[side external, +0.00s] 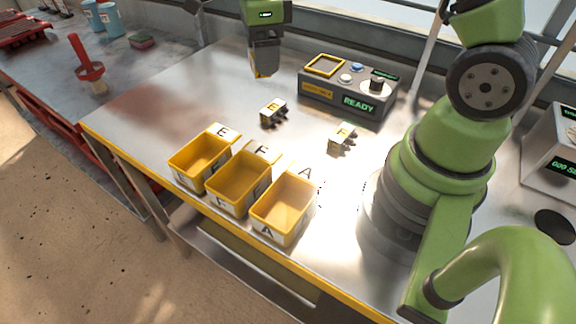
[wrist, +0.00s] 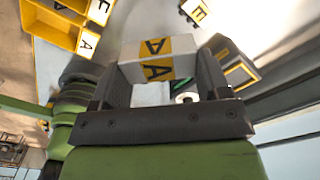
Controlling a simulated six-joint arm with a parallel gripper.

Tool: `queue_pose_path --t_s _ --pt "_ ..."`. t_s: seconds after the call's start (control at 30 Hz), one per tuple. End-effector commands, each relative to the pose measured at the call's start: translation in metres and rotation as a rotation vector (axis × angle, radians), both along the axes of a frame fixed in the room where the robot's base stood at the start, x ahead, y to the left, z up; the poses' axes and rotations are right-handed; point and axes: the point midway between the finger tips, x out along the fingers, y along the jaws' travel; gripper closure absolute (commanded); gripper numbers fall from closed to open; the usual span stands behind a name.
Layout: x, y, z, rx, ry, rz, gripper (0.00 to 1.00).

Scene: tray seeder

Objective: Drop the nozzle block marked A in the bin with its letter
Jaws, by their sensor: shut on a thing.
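The nozzle block marked A (wrist: 150,68), white with a yellow band and black letters, sits between the two dark fingers of my gripper (wrist: 158,84) in the wrist view. My gripper (side external: 264,66) is shut on it, raised above the back of the table in the side view, where the block is mostly hidden. The bin marked A (side external: 262,228) is the yellow one at the right end of the row of bins at the table's front edge. It looks empty and is well apart from my gripper. It also shows in the wrist view (wrist: 62,32), at top left.
The yellow bins marked E (side external: 184,178) and F (side external: 222,200) stand left of bin A. An E block (side external: 272,112) and an F block (side external: 342,137) lie on the metal table. A grey box with a READY display (side external: 345,95) stands at the back.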

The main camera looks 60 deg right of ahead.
Motion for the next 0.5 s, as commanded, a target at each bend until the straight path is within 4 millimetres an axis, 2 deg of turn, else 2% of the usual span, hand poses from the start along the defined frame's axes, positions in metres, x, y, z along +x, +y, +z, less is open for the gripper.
queue_pose_path --t_s 0.03,0.1,0.2,0.33,0.5 --pt "-0.013 0.026 0.001 0.001 0.001 0.100 0.61" --pt "-0.033 0.055 0.000 0.002 0.000 0.229 0.61" --pt "-0.065 0.087 -0.002 0.005 -0.001 0.396 0.61" --pt "-0.103 0.110 -0.004 0.006 -0.002 0.568 0.61" --pt "-0.133 0.122 -0.007 0.007 -0.002 0.696 0.61"
